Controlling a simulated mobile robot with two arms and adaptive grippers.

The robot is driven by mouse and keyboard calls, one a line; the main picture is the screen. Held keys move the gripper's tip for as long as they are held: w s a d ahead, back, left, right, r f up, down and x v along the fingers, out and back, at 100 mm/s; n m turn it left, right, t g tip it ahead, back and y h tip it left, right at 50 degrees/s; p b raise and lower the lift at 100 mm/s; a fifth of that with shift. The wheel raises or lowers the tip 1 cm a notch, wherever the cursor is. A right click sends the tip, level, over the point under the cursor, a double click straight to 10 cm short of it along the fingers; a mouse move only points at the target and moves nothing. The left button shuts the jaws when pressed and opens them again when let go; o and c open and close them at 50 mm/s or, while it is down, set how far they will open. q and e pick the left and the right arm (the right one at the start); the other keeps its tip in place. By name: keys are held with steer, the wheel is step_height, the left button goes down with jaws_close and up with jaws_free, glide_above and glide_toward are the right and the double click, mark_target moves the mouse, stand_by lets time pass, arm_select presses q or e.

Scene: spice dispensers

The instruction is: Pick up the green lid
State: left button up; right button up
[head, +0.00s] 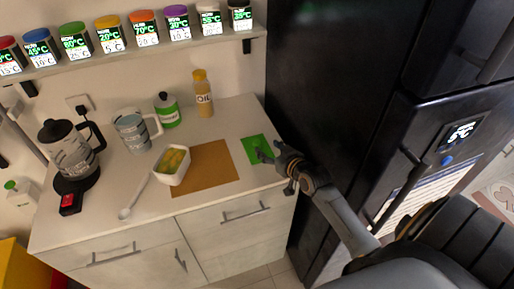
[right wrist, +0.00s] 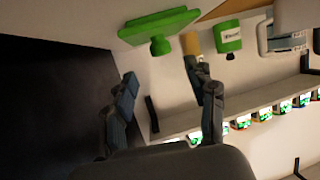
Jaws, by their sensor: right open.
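The green lid (head: 253,146) is a flat green square with a knob, lying on the counter to the right of the brown mat. In the right wrist view the green lid (right wrist: 158,25) shows at the top with its round knob facing my fingers. My right gripper (head: 272,157) is at the lid's right side in the head view, partly covering its right edge. In the right wrist view my right gripper (right wrist: 160,75) is open and empty, its fingers spread apart with the knob just beyond the gap. My left gripper is not in view.
An oil bottle (head: 203,93), green jar (head: 167,110), mug (head: 135,131) and kettle (head: 72,150) stand further left. The black fridge (head: 330,80) stands close on the right. Spice dispensers line the shelf (head: 140,60).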

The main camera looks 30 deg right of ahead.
mark_target(259, 143)
steer(key=shift+p+x, duration=0.6)
steer(key=shift+x, duration=2.5)
steer(key=shift+a, duration=0.15)
jaws_close()
steer(key=shift+r, duration=0.1)
